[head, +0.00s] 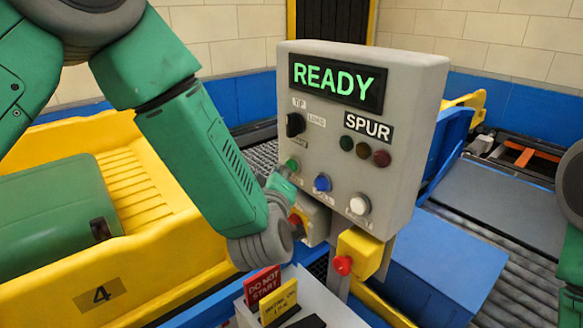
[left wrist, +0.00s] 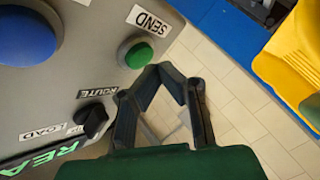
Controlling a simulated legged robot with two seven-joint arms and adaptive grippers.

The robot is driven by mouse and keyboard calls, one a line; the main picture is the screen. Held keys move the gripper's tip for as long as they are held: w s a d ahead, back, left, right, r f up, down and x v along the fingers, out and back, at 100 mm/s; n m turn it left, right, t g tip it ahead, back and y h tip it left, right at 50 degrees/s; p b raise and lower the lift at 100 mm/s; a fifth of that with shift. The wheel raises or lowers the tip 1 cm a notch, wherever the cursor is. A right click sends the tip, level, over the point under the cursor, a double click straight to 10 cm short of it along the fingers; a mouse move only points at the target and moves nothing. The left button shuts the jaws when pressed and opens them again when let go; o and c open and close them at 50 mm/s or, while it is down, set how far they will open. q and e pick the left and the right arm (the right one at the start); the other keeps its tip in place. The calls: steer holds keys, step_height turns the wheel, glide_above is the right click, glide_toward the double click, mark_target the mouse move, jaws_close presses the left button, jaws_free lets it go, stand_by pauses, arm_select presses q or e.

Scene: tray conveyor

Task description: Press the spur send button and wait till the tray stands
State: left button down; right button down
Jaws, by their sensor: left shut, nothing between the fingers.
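The grey control box (head: 408,130) shows a lit green READY display (head: 335,80) and a SPUR label. The green button (head: 292,165) sits at its lower left; in the left wrist view the green button (left wrist: 138,53) is beside the SEND label (left wrist: 148,20). My left gripper (left wrist: 168,70) is shut and empty, its fingertips close beside the green button; I cannot tell whether they touch it. In the head view my left gripper (head: 283,180) reaches up to the box. A yellow tray (head: 50,265) marked 4 holds a green case (head: 55,215). My right gripper is out of view.
The box carries a blue button (head: 322,182), a white button (head: 359,205), a black route knob (head: 295,124) and three dark lamps. A yellow box with a red button (head: 343,264) sits below. A roller conveyor (head: 500,270) runs at the right.

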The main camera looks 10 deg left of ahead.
arm_select(q)
steer(key=shift+w, duration=0.1)
steer(key=shift+w+a, duration=0.15)
steer(key=shift+a, duration=0.1)
steer(key=shift+w+d, duration=0.15)
steer(key=shift+d, duration=0.15)
steer(key=shift+w+d, duration=0.2)
steer(key=shift+w, duration=0.15)
stand_by(0.9)
steer(key=shift+s+a, duration=0.45)
steer(key=shift+s, duration=0.4)
